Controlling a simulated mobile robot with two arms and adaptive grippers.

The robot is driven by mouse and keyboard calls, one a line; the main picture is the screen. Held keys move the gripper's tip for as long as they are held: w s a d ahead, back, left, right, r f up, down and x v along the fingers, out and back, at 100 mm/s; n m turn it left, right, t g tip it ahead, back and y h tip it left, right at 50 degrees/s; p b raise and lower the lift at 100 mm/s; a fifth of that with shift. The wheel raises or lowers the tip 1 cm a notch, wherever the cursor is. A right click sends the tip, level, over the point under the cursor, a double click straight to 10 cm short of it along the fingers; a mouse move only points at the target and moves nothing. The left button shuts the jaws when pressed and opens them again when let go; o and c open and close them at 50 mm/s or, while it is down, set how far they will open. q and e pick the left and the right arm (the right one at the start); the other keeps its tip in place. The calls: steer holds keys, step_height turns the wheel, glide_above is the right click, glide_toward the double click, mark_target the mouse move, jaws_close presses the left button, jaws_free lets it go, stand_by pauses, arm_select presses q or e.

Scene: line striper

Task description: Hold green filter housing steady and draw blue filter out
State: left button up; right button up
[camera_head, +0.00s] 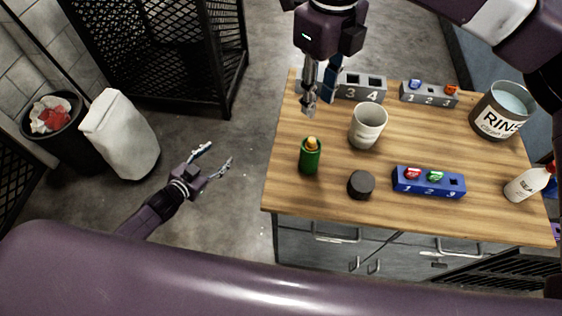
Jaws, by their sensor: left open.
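The green filter housing (310,160) stands upright near the table's left edge. An orange-yellow tip (312,142) sticks out of its top. My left gripper (217,154) is open and empty, off the table to the left of the housing. My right gripper (310,108) hangs fingers-down over the table's back left, above and behind the housing and apart from it. A dark blue piece (332,78) shows beside its fingers; I cannot tell whether it is held or stands behind. I cannot clearly make out a blue filter in the housing.
On the wooden table (285,185) stand a whitish cup (367,128), a black round cap (361,186), a blue numbered block (447,190) with red and green pieces, grey numbered blocks (350,96) (440,101), a rinse can (500,115) and a white bottle (524,186).

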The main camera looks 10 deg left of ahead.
arm_select(q)
steer(key=w+d+r+m+t+h, duration=0.1)
steer(key=w+d+r+m+h, duration=0.2)
steer(key=r, duration=0.7)
steer(key=m+g+h, duration=0.1)
steer(key=g+h, duration=0.2)
steer(key=h, duration=0.5)
glide_toward(301, 156)
steer(key=x, duration=0.4)
steer(key=shift+w+d+r, duration=0.1)
steer(key=shift+w+r, duration=0.05)
steer(key=shift+w, duration=0.2)
steer(key=shift+s+d+r, duration=0.1)
steer(key=shift+d, duration=0.2)
steer(key=x, duration=0.7)
steer(key=shift+d, duration=0.3)
